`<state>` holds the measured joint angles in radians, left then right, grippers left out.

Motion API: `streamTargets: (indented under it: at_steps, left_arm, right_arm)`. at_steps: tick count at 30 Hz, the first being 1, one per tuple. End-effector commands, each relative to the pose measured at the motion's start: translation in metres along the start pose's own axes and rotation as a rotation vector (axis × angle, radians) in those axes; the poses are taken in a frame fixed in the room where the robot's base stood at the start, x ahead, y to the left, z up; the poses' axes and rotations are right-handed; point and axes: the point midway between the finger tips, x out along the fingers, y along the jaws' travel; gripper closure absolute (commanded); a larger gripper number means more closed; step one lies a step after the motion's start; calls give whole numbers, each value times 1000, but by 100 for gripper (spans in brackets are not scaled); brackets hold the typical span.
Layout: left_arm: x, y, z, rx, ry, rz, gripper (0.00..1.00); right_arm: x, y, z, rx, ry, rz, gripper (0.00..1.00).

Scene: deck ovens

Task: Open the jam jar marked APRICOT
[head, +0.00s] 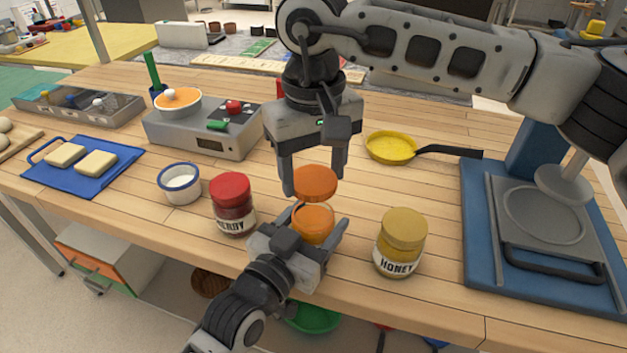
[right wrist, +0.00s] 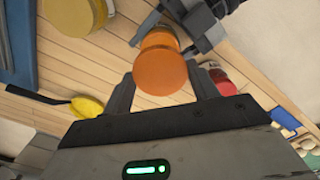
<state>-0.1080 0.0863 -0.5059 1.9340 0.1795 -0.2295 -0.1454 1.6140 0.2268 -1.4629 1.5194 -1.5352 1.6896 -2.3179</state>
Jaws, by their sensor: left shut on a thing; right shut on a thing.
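The jam jar (head: 314,224) is a clear jar of orange jam on the front part of the wooden counter. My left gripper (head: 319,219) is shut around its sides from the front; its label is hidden. The round orange lid (head: 315,181) is just above the jar, and a narrow gap seems to show between lid and rim, with the jam's surface visible. My right gripper (head: 313,187) comes from above and is shut on the lid. In the right wrist view the lid (right wrist: 160,66) is between its fingers, with my left gripper (right wrist: 180,25) behind.
A red-lidded jar (head: 232,203) stands close on the left, and a honey jar (head: 401,243) on the right. A white cup (head: 180,184), a blue board (head: 70,183) with pale blocks, a grey appliance (head: 203,132), a yellow pan (head: 390,147) and a blue-based press (head: 545,220) stand around.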

Motion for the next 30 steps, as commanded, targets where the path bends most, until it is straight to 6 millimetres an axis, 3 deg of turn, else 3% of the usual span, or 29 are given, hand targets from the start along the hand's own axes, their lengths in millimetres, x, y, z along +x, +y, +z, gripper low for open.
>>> streamTargets:
  at_steps: [3,8,9,11,12,23,30]
  left_arm:
    - [0,0,1,-1,-2,0,99]
    - [0,0,1,-1,-2,0,99]
    - [0,0,1,-1,-2,0,30]
    - [0,0,1,-1,-1,0,13]
    - [0,0,1,-1,-1,0,10]
    - [-7,0,1,0,-2,0,10]
    - [-52,1,3,1,-5,2,10]
  right_arm:
    - [-10,0,0,0,-1,-1,69]
    - [-10,0,0,-1,-2,-1,69]
    - [-10,0,0,-1,-2,0,69]
    - [-10,0,0,-1,-2,0,69]
    - [-10,0,0,-1,-2,0,69]
    - [-9,0,0,-1,-2,0,69]
    - [-4,0,0,-1,-1,0,69]
